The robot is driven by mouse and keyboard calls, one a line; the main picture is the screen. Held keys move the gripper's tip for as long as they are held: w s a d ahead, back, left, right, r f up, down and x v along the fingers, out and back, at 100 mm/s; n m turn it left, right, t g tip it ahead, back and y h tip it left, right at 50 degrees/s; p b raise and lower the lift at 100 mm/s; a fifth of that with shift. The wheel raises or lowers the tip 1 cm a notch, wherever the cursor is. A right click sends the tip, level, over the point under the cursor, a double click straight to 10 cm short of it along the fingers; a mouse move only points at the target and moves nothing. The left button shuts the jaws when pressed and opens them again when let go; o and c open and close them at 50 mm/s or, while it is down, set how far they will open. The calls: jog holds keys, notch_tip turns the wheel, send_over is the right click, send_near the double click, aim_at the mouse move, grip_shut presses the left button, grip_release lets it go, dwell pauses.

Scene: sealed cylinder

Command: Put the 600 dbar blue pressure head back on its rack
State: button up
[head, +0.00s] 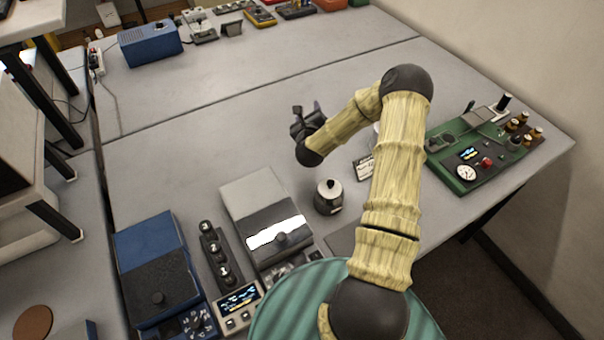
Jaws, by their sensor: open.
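My gripper (307,108) is in the head view above the middle of the grey table, at the end of my yellowish arm. Its two dark fingers stand apart and I see nothing between them. I cannot make out a blue pressure head marked 600 dbar. A narrow black rack (214,252) at the front left holds several small dark round heads with light tops; their colours and markings are too small to read. Several brass-coloured heads (521,124) stand at the right end of the green panel (484,152). My arm hides part of the table.
A dark pot with a white lid (328,196) stands front centre, left of my arm. A small label card (363,169) is beside my arm. Grey (265,222) and blue (152,262) instruments stand front left. A blue box (150,45) is at the back left. The table middle is clear.

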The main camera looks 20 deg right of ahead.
jog(key=s+a+r+n+g+y, duration=0.2)
jog(key=s+a+n+g+y, duration=0.15)
jog(key=a+n, duration=0.5)
jog(key=s+a+r+n+g+y, duration=0.25)
jog(key=s+a+n, duration=0.25)
jog(key=n, duration=0.6)
jog(key=s+a+r+n+g, duration=0.1)
jog(key=s+r+n+g, duration=0.2)
jog(key=s+n, duration=0.4)
jog(key=s+r+n+g, duration=0.3)
jog(key=s+n, duration=0.3)
jog(key=s, duration=1)
jog(key=shift+s+a+r+n, duration=0.25)
jog(key=shift+a+r+n, duration=0.15)
jog(key=shift+r, duration=0.35)
jog(key=shift+a, duration=0.1)
jog(key=shift+c, duration=1.5)
